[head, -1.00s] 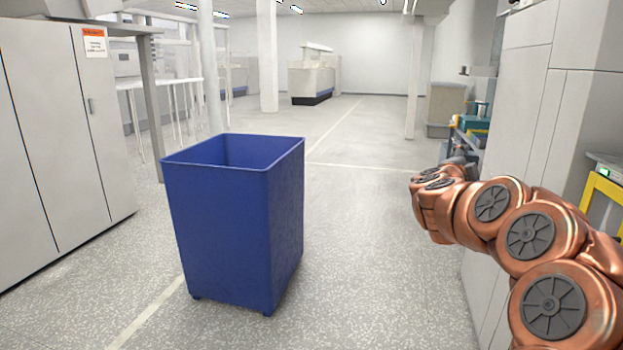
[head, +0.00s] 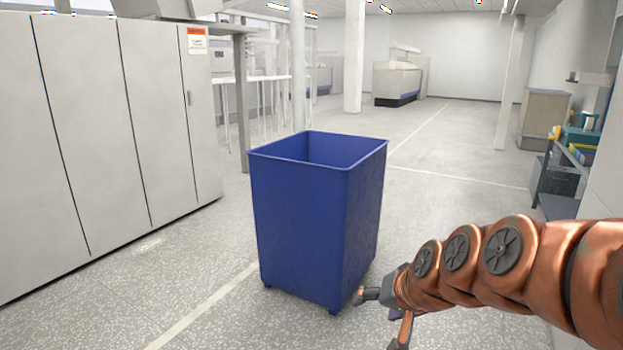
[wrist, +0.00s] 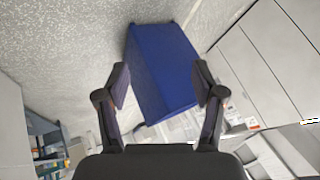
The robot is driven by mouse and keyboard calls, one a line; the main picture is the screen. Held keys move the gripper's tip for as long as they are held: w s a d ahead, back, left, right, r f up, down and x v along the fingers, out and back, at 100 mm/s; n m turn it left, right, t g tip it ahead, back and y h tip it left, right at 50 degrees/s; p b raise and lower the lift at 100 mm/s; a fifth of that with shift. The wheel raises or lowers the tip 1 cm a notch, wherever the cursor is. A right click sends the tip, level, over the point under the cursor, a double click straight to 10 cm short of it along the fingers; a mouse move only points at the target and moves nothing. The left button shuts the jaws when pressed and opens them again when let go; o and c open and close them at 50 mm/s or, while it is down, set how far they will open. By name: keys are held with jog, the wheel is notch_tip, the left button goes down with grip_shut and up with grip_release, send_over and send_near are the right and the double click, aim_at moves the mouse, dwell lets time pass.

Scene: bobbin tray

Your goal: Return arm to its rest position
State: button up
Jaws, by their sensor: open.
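My arm reaches in from the right side of the head view, bent low over the floor. My gripper (head: 382,318) is at its end, near the front right foot of a blue bin. In the wrist view my gripper (wrist: 160,85) has its two fingers spread wide with nothing held between them. The blue bin (head: 312,225) shows beyond and between the fingers in the wrist view (wrist: 160,75), tilted by the camera's angle. I cannot tell the exact gap between gripper and bin.
A row of grey cabinets (head: 95,140) stands on the left. A shelf rack (head: 560,185) with coloured items is at the right. A white post (head: 354,55) and a counter (head: 397,80) stand farther back. The floor beyond the bin is clear.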

jog(key=s+d+f+n+g+h, duration=0.1)
jog(key=s+d+f+g, duration=0.15)
jog(key=s, duration=0.75)
jog(key=s+d+f+n+g+h, duration=0.1)
jog(key=s+f+g, duration=0.3)
jog(key=s, duration=0.6)
jog(key=s+d+f+n+g+h, duration=0.1)
jog(key=s+d+f+g, duration=0.15)
jog(key=s, duration=0.75)
notch_tip(320, 180, up, 16)
jog(key=p, duration=1.4)
jog(key=shift+w+a+p, duration=0.15)
jog(key=shift+w+p, duration=0.15)
jog(key=shift+w, duration=0.05)
jog(key=shift+f, duration=0.15)
jog(key=shift+c, duration=0.4)
